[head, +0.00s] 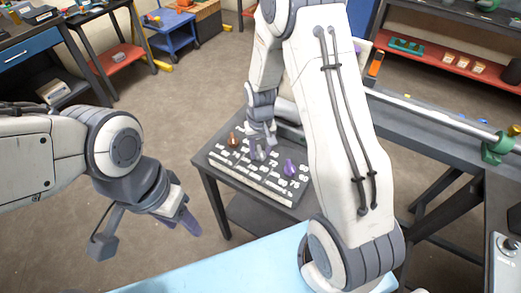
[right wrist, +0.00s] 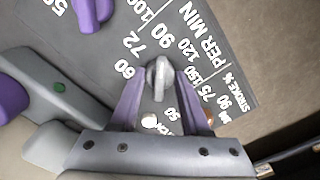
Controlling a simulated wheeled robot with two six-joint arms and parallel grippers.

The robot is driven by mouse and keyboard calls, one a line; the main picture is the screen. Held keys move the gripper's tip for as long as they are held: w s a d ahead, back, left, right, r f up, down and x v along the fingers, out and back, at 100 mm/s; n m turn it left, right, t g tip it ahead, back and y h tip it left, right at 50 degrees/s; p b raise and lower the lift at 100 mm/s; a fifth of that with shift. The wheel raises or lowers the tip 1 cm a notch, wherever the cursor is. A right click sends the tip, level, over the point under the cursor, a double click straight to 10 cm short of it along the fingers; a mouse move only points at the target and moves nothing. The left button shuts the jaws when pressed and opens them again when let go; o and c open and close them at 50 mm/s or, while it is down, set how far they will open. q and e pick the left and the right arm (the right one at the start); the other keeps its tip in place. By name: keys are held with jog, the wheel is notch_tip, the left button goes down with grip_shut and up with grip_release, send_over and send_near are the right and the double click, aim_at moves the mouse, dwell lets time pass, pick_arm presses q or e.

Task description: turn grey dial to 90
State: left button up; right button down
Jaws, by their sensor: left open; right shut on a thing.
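The grey dial (right wrist: 159,80) sits on a dark panel with white numbers (head: 250,183). My right gripper (right wrist: 158,90) is shut on it, with a purple finger on each side. In the right wrist view the dial's raised ridge stands nearly upright, its upper end toward the printed 90. I cannot tell which end is the pointer, so its exact reading is unclear. In the head view my right gripper (head: 261,143) reaches down to the panel and largely hides the dial. My left gripper (head: 147,229) is open and empty, over the floor left of the bench.
A purple dial (head: 290,167) and a brown dial (head: 233,140) stand on the same panel, close to the grey one. A pale blue surface (head: 215,271) lies in front. A grey bench with a metal bar (head: 430,109) stands at right.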

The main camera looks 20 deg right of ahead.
aim_at(260, 151)
jog(key=shift+c, duration=1.9)
grip_release()
notch_tip(260, 151, up, 11)
jog(key=b, duration=0.1)
jog(key=shift+f, duration=0.2)
